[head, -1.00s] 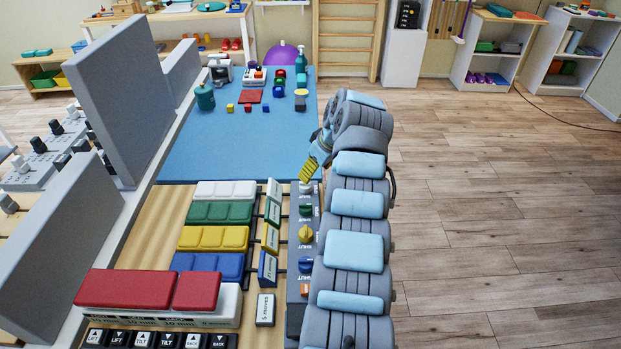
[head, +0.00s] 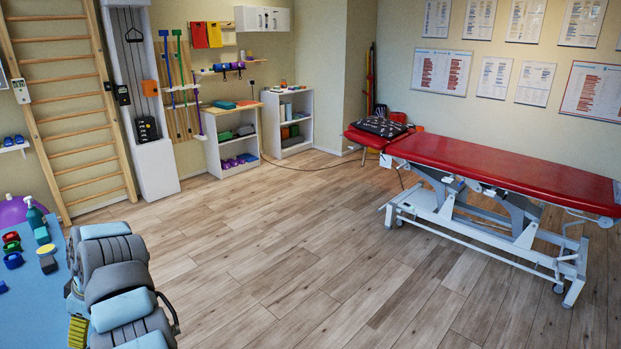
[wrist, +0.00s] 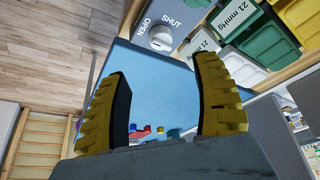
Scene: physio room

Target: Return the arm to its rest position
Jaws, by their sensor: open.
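My arm (head: 120,290) shows at the lower left of the head view, grey with pale blue pads, beside the blue mat. My gripper (wrist: 165,95) fills the wrist view with two yellow ribbed fingers, spread apart with nothing between them. In the head view only a yellow finger part (head: 78,332) shows at the lower left edge. A pale round knob (wrist: 160,38) marked OPEN and SHUT lies beyond the fingertips in the wrist view, apart from them.
The blue mat (head: 30,315) holds several small objects and a teal bottle (head: 35,215). A red treatment table (head: 500,175) stands at the right. White shelves (head: 220,140) and wooden wall bars (head: 75,110) line the back. The wooden floor (head: 300,250) between is clear.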

